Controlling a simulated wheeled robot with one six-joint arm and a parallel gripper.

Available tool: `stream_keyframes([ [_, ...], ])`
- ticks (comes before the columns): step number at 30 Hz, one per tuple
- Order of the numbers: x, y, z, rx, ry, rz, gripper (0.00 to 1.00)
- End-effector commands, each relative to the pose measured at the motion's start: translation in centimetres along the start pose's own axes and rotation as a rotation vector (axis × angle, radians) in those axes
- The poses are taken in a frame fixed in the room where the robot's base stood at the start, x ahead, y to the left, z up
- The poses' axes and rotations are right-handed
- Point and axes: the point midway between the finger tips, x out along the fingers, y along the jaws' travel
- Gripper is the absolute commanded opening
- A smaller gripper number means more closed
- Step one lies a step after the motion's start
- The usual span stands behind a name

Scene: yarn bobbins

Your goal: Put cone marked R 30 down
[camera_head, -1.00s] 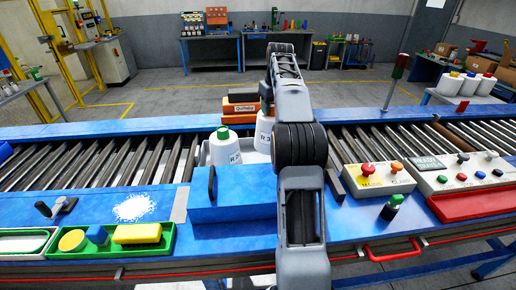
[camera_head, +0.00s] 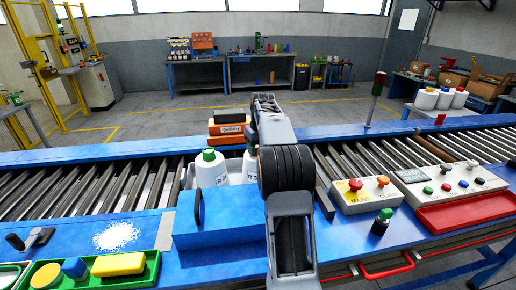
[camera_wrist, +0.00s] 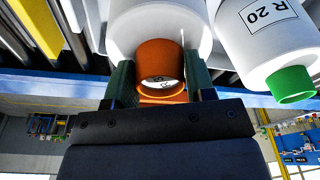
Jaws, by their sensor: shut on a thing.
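In the wrist view my gripper (camera_wrist: 160,76) is shut on the orange tip (camera_wrist: 160,58) of a white cone (camera_wrist: 152,18), one finger on each side. The held cone's label does not show, so I cannot read its mark. A white cone marked R 20 (camera_wrist: 268,38) with a green tip is close on the right. In the head view the green-tipped cone (camera_head: 210,172) stands upright in a grey tray on the rollers. The held cone (camera_head: 249,170) shows partly behind my arm, which hides my gripper. Whether its base touches the tray is hidden.
A blue box (camera_head: 222,225) with a handle stands in front of the cones. Orange and black boxes (camera_head: 229,127) are behind them. A control panel (camera_head: 368,193) stands on the right, and white granules (camera_head: 117,236) lie on the left. Several cones (camera_head: 442,98) stand far right.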

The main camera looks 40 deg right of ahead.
Motion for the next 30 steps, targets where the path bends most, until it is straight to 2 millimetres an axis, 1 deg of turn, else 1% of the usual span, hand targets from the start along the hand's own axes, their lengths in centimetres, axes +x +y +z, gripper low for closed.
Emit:
stream_keyframes([
  [2,-0.2,0.0,0.0,0.0,0.003,0.001,0.0],
  [6,0.2,0.0,0.0,0.0,0.002,0.001,0.0],
  [7,0.3,0.0,0.1,0.0,-0.001,0.0,0.51],
  [15,0.3,0.0,0.0,0.0,-0.001,0.0,0.75],
  [21,0.2,0.0,0.0,0.0,0.0,0.0,0.75],
  [25,-0.4,0.0,-0.1,0.0,0.002,0.001,0.75],
  [29,-2.3,0.0,-0.1,0.0,0.003,0.002,0.75],
  [30,-3.1,0.0,-0.1,0.0,0.004,0.002,0.75],
])
